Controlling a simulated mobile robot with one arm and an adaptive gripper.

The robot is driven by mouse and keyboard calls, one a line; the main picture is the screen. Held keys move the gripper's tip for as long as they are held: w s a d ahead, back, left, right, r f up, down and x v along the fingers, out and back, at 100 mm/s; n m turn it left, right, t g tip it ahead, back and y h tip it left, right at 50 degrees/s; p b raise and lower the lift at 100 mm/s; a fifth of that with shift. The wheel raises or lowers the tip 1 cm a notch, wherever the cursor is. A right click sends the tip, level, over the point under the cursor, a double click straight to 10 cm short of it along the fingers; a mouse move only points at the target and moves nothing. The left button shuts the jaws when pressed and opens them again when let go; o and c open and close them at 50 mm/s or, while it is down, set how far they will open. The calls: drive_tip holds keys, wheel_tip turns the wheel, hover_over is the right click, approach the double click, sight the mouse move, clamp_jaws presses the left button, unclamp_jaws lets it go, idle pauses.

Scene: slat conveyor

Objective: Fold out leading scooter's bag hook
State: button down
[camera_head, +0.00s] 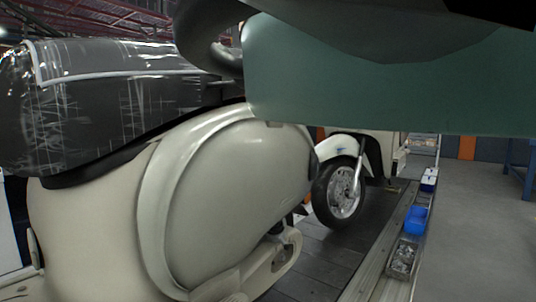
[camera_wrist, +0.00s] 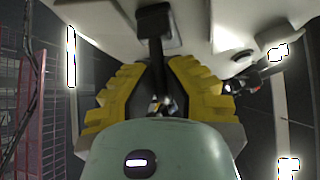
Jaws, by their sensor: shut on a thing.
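In the wrist view, a black bag hook (camera_wrist: 154,22) juts from the cream body panel (camera_wrist: 100,15) of a scooter and runs down between my fingers. My gripper (camera_wrist: 158,78) has yellow ridged fingers, one on each side of the hook, and is shut on it. A small shiny part shows deeper between the fingers, too blurred to name. In the head view, a cream scooter (camera_head: 230,170) with a dark, plastic-wrapped seat (camera_head: 120,95) fills the left. My gripper and the hook are hidden there behind my green arm.
Another cream scooter's front wheel (camera_head: 340,192) stands behind on the dark slat conveyor (camera_head: 320,262). A blue bin (camera_head: 416,219) and a tray of small parts (camera_head: 403,258) sit along the conveyor's right edge.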

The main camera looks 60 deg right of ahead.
drive_tip(key=shift+s+r, duration=0.1)
drive_tip(key=c, duration=1)
unclamp_jaws()
